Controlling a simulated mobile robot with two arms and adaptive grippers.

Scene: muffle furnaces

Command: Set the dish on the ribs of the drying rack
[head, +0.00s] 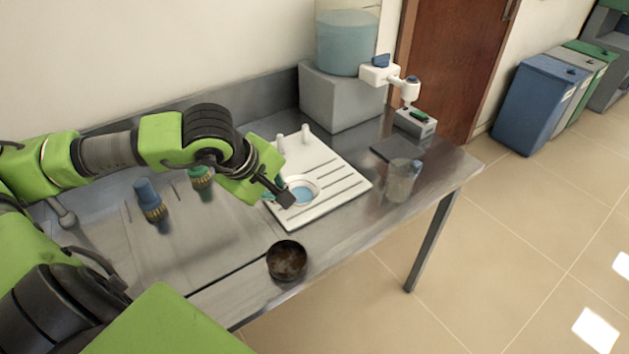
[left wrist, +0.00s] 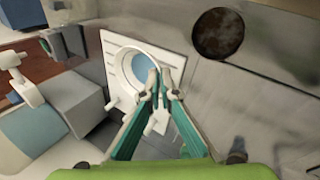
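The round dish (head: 303,190) is white with a blue inside and is over the white ribbed drying rack (head: 343,182). In the left wrist view the dish (left wrist: 133,62) covers part of the rack (left wrist: 176,42). My left gripper (head: 284,198) is at the dish's near-left edge. In the left wrist view its fingertips (left wrist: 161,80) are close together at the dish's rim, and they look shut on it. Whether the dish rests fully on the ribs or is held slightly above them is unclear. My right gripper is not in view.
A dark brown bowl (head: 287,261) stands near the table's front edge. A glass beaker (head: 401,182) is right of the rack. Two brushes (head: 149,200) (head: 201,178) stand left. Two white pegs (head: 305,134) rise at the rack's back. A grey block with a tank (head: 340,98) stands behind.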

